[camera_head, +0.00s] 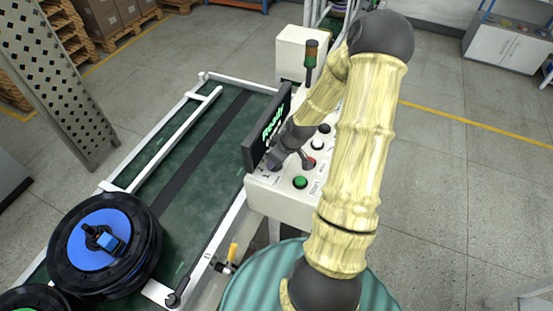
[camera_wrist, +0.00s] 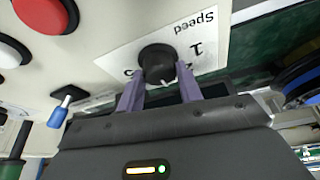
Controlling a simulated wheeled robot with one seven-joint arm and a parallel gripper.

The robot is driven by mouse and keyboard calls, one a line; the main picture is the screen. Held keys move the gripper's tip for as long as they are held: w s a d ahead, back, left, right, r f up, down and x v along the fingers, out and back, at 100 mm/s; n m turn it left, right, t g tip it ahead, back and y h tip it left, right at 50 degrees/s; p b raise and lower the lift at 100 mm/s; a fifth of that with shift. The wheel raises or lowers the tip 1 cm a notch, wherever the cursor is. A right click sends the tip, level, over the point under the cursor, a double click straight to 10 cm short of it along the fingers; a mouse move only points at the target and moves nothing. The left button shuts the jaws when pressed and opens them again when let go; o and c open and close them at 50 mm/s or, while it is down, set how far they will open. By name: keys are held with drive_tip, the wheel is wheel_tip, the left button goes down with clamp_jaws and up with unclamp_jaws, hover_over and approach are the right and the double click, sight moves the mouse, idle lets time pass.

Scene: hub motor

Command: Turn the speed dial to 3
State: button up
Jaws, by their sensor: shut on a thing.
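The speed dial (camera_wrist: 158,62) is a black knob with a white pointer line, on a white label (camera_wrist: 205,40) marked "Speed" that shows upside down in the wrist view. A "1" shows beside the knob; other digits are partly covered. The pointer faces down, toward my gripper. My gripper (camera_wrist: 160,88) has its two purple fingers on either side of the knob and is shut on it. In the head view my gripper (camera_head: 275,160) is at the left end of the white control panel (camera_head: 272,200), beside the dark display, and the dial is hard to make out.
A red button (camera_wrist: 40,12) and a blue-tipped toggle (camera_wrist: 62,112) are close to the dial. A green button (camera_head: 300,182) sits at the panel's near end. The display (camera_head: 262,130) stands along the panel's left edge.

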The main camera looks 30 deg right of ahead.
idle(0.3)
drive_tip(key=o, duration=1)
drive_tip(key=p+v, duration=0.2)
drive_tip(key=v, duration=1.5)
drive_tip(key=shift+r+p, duration=0.25)
drive_tip(key=shift+p, duration=0.05)
drive_tip(key=shift+s+a+r+m+g+h, duration=0.35)
drive_tip(key=shift+s+a+m, duration=0.65)
drive_tip(key=shift+a, duration=1.75)
drive_tip(key=shift+s+a+r+m+g+h, duration=0.1)
drive_tip(key=shift+s+a+r+m+h, duration=0.2)
drive_tip(key=shift+s+a+r+m, duration=1.55)
drive_tip(key=shift+s+a+f+n+g+h, duration=0.15)
drive_tip(key=shift+s+a+f+g+h, duration=0.5)
drive_tip(key=shift+a, duration=2.95)
